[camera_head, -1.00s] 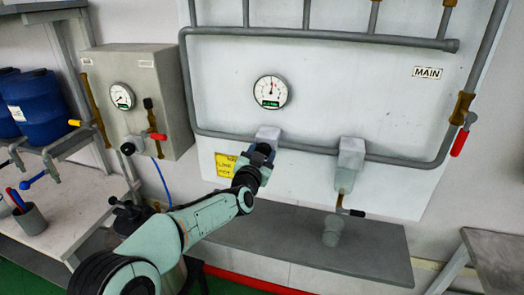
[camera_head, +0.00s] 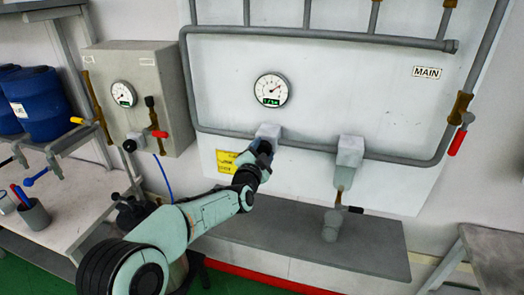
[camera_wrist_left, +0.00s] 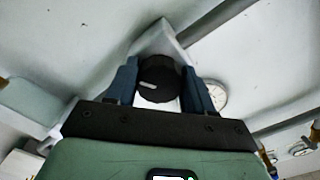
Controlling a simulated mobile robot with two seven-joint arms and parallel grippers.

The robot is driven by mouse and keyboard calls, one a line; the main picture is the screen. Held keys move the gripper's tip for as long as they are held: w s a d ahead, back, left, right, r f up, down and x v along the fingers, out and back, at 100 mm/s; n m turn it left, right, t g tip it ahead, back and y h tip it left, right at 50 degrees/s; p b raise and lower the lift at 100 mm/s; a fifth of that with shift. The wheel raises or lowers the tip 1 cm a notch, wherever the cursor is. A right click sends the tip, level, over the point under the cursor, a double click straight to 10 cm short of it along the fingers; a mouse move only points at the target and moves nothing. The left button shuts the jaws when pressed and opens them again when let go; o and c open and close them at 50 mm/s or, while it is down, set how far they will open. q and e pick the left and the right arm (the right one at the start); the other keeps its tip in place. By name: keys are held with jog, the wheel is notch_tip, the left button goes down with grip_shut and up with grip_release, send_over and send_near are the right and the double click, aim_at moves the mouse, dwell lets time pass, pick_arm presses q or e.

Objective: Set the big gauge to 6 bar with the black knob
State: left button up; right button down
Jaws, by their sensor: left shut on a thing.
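The big gauge (camera_head: 271,90) is a round white dial on the pale panel. Its needle points to the upper right, and its green readout is too small to read surely. The black knob (camera_wrist_left: 156,80) has a pale mark that lies near level, slightly tilted, in the left wrist view. My left gripper (camera_head: 266,148) is at the grey regulator block (camera_head: 268,131) below the gauge; in the left wrist view its two blue fingers (camera_wrist_left: 162,88) are on either side of the knob, shut on it. The hand hides the knob in the head view. My right gripper is not in view.
A grey pipe (camera_head: 310,147) runs along the panel by the block. A second block (camera_head: 350,150) with a valve stands to the right. A grey shelf (camera_head: 370,250) lies below. A box with a small gauge (camera_head: 124,94) hangs at left.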

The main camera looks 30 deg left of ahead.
pick_arm(q)
jog(key=o, duration=1)
jog(key=shift+s+d, duration=0.1)
jog(key=shift+s, duration=0.4)
jog(key=b+v, duration=0.2)
jog(key=v, duration=1)
jog(key=shift+s, duration=0.2)
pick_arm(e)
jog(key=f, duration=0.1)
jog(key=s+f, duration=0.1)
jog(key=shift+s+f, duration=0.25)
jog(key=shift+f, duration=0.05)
pick_arm(q)
jog(key=shift+d, duration=0.1)
